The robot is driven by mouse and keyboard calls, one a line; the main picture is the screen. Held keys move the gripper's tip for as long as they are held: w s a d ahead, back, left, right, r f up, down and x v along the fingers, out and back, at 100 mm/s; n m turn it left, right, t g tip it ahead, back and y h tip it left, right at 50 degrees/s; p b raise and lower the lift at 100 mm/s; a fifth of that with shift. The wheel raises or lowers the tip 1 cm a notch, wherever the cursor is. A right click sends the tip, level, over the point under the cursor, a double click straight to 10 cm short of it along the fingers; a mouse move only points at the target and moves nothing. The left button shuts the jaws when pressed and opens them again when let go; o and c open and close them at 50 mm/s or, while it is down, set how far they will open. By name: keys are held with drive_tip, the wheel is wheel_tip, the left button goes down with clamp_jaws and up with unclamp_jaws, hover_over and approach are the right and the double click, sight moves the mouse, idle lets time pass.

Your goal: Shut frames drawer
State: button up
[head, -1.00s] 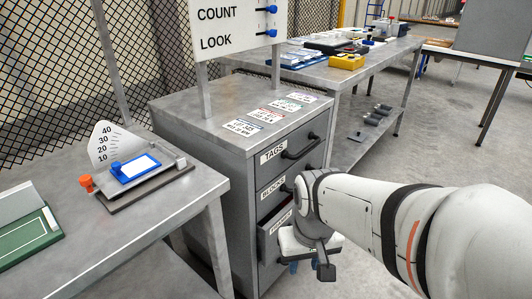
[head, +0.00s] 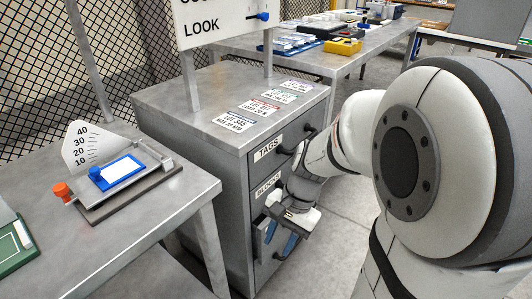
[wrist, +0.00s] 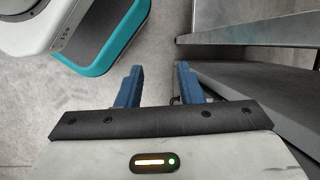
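The grey drawer cabinet (head: 228,165) stands in the middle of the head view, with TAGS (head: 267,149) and BLOCKS (head: 268,185) labels on its upper drawers. The lowest drawer, the frames drawer (head: 258,241), stands out a little from the cabinet front; its label is hidden behind my gripper. My gripper (head: 281,238) points down at this drawer's front. In the wrist view my gripper's blue fingers (wrist: 158,86) are apart with no object clearly held. A small dark piece, perhaps the handle, shows beside the right finger. I cannot tell whether they touch.
A left bench (head: 150,205) holds a gauge with a blue-framed card (head: 118,171). A sign (head: 228,18) and several label cards are on the cabinet top. A long table (head: 352,58) stands behind. Floor at the right is open. Grey cabinet surfaces (wrist: 250,80) fill the wrist view's right.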

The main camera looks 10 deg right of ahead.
drive_tip(key=w+d+f+m+t+y, duration=0.4)
drive_tip(key=w+f+m+y, duration=0.55)
drive_tip(key=m, duration=0.85)
drive_tip(key=w+d+f+m+t+h, duration=0.2)
drive_tip(key=w+d+f+m+t, duration=0.3)
drive_tip(key=d+m, duration=0.45)
drive_tip(key=w+d+f+m+t+h, duration=0.2)
drive_tip(key=d+f+m+t, duration=0.3)
drive_tip(key=d+f+m, duration=0.4)
drive_tip(key=shift+m+y, duration=0.25)
drive_tip(key=shift+m, duration=0.2)
drive_tip(key=w+a+b, duration=0.1)
drive_tip(key=w+a, duration=0.3)
drive_tip(key=w+a+r+b, duration=0.1)
drive_tip(key=w, duration=0.1)
drive_tip(key=shift+a+b, duration=0.3)
drive_tip(key=shift+a, duration=0.1)
drive_tip(key=shift+r, duration=0.1)
clamp_jaws()
